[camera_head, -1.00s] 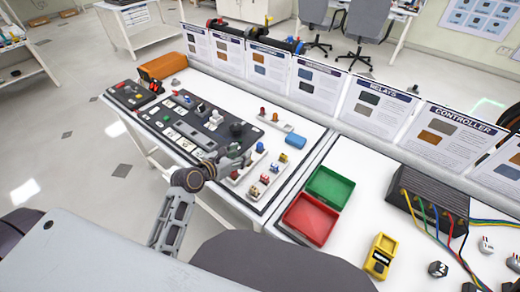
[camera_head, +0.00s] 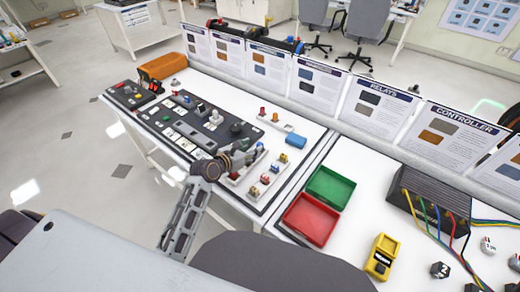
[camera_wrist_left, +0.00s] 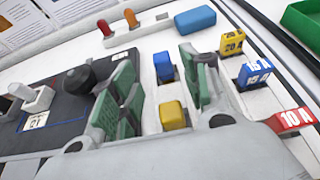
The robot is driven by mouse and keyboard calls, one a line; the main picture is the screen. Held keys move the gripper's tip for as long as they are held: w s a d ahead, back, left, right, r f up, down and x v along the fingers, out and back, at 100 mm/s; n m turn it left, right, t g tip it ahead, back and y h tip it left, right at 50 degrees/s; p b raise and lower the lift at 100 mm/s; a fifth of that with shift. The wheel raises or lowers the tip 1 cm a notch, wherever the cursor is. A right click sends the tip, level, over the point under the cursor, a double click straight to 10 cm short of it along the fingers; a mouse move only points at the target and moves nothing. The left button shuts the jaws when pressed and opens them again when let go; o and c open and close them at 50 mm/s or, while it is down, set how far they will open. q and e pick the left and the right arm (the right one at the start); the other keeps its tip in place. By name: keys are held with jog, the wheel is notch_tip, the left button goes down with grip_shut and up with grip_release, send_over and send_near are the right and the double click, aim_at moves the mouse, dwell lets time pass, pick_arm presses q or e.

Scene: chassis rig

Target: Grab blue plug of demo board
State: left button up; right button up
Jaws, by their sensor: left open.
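The demo board (camera_head: 187,128) is a dark panel with knobs and switches on the table; its edge also shows in the left wrist view (camera_wrist_left: 62,112). My left gripper (camera_head: 243,152) hangs over the right end of the board, beside a white strip of small plugs. In the left wrist view my left gripper (camera_wrist_left: 163,82) is open, with green pads on both fingers. A small blue plug (camera_wrist_left: 163,66) stands upright in the gap seen between the fingers, beyond a yellow plug (camera_wrist_left: 172,115). I cannot tell the height of the fingertips over it. My right gripper is not in view.
Fuses marked 20 (camera_wrist_left: 232,42), 15 A (camera_wrist_left: 254,75) and 10 A (camera_wrist_left: 290,121) stand close to the right finger. A blue block (camera_head: 296,141) lies behind. Green (camera_head: 330,188) and red (camera_head: 310,220) trays are on the right. Posters line the table's back.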

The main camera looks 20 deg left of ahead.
aim_at(258, 145)
pick_arm(q)
jog(key=shift+w, duration=0.1)
jog(key=shift+w+d, duration=0.2)
jog(key=shift+w, duration=0.15)
jog(key=shift+x, duration=1.1)
jog(key=shift+b+x, duration=0.35)
jog(key=shift+x, duration=0.6)
jog(key=shift+d, duration=0.1)
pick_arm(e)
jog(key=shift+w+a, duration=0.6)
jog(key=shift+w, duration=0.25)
pick_arm(q)
jog(key=shift+c, duration=1.6)
grip_shut()
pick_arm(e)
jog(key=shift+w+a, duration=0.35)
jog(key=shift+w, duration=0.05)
